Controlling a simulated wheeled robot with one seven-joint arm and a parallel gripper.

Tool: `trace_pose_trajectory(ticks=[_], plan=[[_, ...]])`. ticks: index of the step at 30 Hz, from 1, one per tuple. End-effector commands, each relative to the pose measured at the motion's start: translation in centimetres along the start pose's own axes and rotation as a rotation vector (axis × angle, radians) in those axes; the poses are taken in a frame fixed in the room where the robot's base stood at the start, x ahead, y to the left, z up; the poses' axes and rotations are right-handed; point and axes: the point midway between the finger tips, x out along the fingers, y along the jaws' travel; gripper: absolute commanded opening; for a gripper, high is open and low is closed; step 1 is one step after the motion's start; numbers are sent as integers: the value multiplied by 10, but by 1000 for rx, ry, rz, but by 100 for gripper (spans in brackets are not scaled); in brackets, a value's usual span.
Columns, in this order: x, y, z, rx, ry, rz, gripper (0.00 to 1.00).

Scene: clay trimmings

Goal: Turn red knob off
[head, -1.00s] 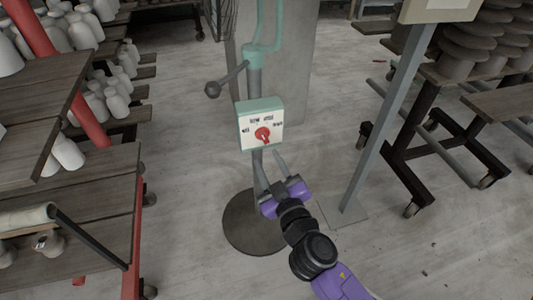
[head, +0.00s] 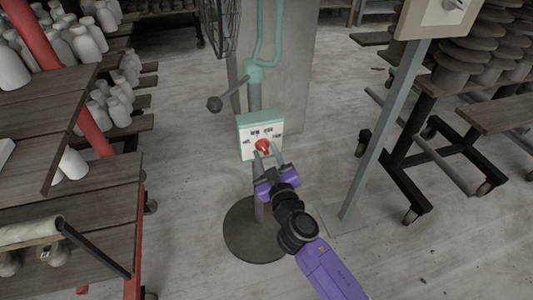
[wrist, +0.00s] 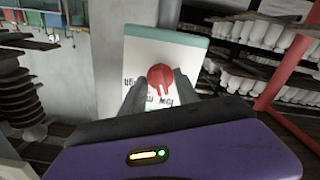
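The red knob (head: 263,146) sits on the white front of a control box (head: 247,146) with a green top, fixed to a post. In the wrist view the red knob (wrist: 161,77) is round with a raised grip, and dark labels are printed beside it on the panel. My gripper (head: 267,153) is at the box front with its fingers spread. In the wrist view the gripper fingers (wrist: 156,88) stand on either side of the knob with gaps visible. I cannot tell whether either finger touches the knob.
A grey sign post (head: 385,125) stands to the right. Shelves with white bottles (head: 88,42) are at the left, and a wheeled rack (head: 425,150) is at the right.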

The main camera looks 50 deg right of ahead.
Motion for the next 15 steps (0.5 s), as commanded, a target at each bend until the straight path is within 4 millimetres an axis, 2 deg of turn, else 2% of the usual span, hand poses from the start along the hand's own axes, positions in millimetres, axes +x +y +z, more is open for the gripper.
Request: trace_pose_trajectory(ticks=[4,9,10,15], plan=[[0,0,0,0,0,0,37],[0,0,0,0,0,0,4],[0,0,0,0,0,0,0],[0,0,0,-1,0,-1,0]])
